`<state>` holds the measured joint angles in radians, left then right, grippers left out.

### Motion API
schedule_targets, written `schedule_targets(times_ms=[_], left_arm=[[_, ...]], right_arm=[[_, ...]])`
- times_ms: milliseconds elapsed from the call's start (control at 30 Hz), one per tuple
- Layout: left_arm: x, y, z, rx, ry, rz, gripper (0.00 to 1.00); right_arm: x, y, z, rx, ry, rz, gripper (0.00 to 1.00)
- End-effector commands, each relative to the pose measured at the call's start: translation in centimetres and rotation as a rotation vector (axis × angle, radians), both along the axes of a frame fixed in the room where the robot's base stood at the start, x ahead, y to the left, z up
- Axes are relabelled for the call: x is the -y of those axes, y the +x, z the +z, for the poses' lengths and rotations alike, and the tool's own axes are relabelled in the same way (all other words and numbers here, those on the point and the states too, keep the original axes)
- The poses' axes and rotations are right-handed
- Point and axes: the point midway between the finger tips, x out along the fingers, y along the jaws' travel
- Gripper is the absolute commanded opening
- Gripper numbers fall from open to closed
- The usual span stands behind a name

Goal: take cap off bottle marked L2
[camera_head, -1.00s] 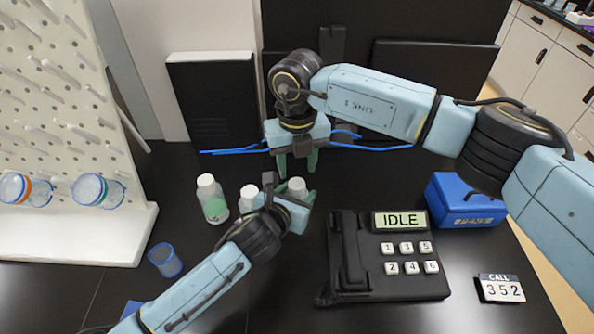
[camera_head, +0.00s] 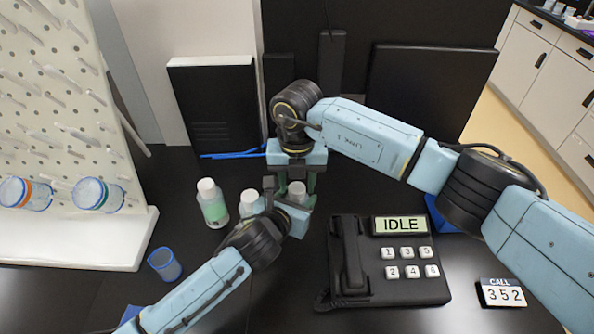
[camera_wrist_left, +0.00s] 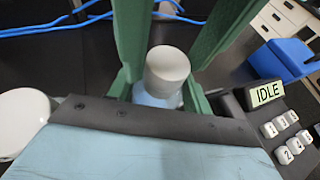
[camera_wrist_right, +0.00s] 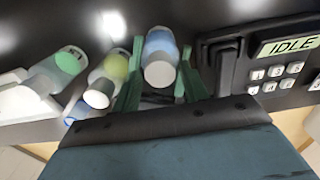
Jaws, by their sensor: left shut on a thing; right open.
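A bottle with a white cap (camera_head: 297,187) and a bluish body (camera_wrist_left: 150,97) stands at the right end of a row of bottles; its marking is not readable. My left gripper (camera_head: 292,208) is shut on its body from the front left. My right gripper (camera_head: 297,180) points down from above, open, with its green fingers on either side of the cap. The right wrist view shows the cap (camera_wrist_right: 160,74) between these fingers; I cannot tell whether they touch it.
A green-labelled bottle (camera_head: 213,204) and another white-capped bottle (camera_head: 250,202) stand to the left. A black phone (camera_head: 350,262) reading IDLE is close on the right. A pegboard rack (camera_head: 60,130) is at left, with a blue-rimmed cup (camera_head: 164,263) near it.

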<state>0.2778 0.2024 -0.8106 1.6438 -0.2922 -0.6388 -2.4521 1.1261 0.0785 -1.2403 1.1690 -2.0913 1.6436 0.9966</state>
Motion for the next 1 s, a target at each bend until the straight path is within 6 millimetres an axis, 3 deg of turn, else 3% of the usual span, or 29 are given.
schedule_targets(times_ms=[300,600,733,1000], left_arm=[[-0.02,0.01,0.0,0.0,0.0,0.0,0.0],[-0.02,0.01,0.0,0.0,0.0,0.0,0.0],[-0.02,0.01,0.0,0.0,0.0,0.0,0.0],[-0.01,0.0,0.0,0.0,0.0,0.0,0.0]], right_arm=[[0.0,0.0,-0.29,0.001,0.0,0.0,0.43],[0.0,0.01,-0.26,0.001,0.0,0.0,0.05],[0.01,0.04,-0.22,0.002,0.0,0.04,0.05],[0.05,0.07,-0.2,0.002,-0.001,0.286,0.05]])
